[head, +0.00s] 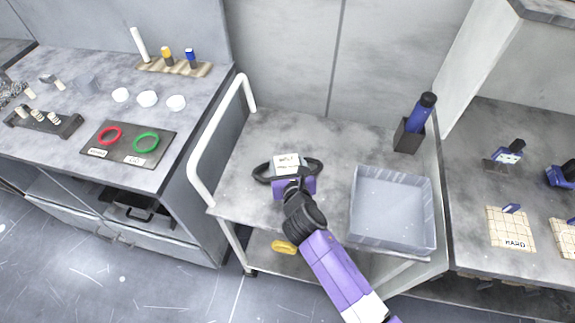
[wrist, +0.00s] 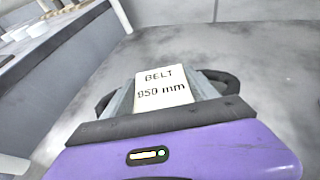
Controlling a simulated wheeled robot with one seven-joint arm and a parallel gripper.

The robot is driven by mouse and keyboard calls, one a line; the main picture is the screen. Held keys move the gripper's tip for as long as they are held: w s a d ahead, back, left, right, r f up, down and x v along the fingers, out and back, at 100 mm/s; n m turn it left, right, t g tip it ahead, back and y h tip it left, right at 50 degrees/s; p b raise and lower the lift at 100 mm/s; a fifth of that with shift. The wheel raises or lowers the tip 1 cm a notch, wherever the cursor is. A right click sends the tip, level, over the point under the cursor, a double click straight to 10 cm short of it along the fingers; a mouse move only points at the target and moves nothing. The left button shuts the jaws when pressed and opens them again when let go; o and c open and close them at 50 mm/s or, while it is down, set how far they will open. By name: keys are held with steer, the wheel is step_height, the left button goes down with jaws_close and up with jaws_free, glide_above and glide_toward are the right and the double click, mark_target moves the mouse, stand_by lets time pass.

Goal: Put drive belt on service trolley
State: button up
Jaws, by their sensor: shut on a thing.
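The drive belt (head: 262,174) is a black loop with a white label block (head: 287,161). In the wrist view the label (wrist: 163,87) reads "BELT 850 mm", and parts of the black belt (wrist: 222,80) show on both sides of it. My gripper (head: 291,178) is shut on the belt at its label. The service trolley (head: 285,128) is a grey-topped cart with a white handle at its left. The belt and gripper appear over the trolley top's front left part. I cannot tell whether the belt touches the top.
A clear grey bin (head: 392,240) stands at the trolley's right front. A dark holder with a blue bottle (head: 418,115) stands behind it. The left bench (head: 60,170) holds red and green rings on a dark mat. The trolley's back middle is clear.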

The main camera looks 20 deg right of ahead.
steer(key=shift+f, duration=0.1)
steer(key=o, duration=1.6)
steer(key=shift+r, duration=0.25)
steer(key=v, duration=1.2)
steer(key=shift+f, duration=0.1)
